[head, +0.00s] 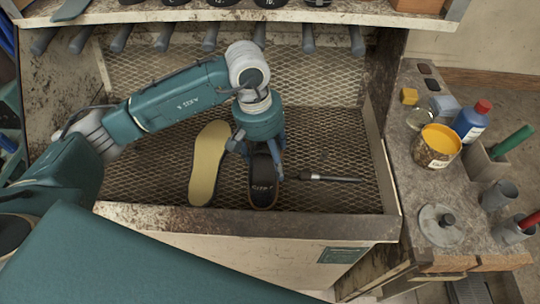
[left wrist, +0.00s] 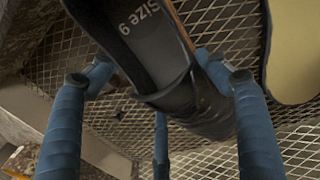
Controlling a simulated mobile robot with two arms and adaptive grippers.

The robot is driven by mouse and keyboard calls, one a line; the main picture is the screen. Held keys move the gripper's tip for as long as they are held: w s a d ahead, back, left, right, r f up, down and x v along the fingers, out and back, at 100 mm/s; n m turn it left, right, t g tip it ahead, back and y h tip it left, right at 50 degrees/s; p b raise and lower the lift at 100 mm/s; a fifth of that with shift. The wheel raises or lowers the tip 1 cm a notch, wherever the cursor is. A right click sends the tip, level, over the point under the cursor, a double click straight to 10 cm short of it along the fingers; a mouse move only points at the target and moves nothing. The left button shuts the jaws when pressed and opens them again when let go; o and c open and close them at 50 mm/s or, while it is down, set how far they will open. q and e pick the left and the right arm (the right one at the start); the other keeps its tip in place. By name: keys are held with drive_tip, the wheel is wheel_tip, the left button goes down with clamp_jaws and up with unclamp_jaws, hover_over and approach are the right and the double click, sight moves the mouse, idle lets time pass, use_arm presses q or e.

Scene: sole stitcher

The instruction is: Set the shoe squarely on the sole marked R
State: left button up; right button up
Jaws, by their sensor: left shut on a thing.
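A black shoe (head: 263,188) with a brown edge and pale lettering inside lies in the mesh-floored bay, toe and heel along the view. In the left wrist view its insole (left wrist: 150,45) reads "Size 9". My left gripper (head: 258,158) reaches down over the shoe's far part and is shut on it; its blue fingers (left wrist: 165,85) show around the shoe. A tan sole (head: 208,165) lies flat to the left of the shoe, apart from it. I see no letter on this sole. Whether another sole lies under the shoe is hidden. My right gripper is not in view.
A dark-handled tool (head: 330,178) lies on the mesh right of the shoe. The bay has a raised front rim (head: 240,222). The right-hand bench holds a yellow-topped can (head: 437,147), a blue bottle (head: 472,122) and a round metal lid (head: 440,224).

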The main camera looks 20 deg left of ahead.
use_arm(q)
drive_tip(key=o, duration=1.6)
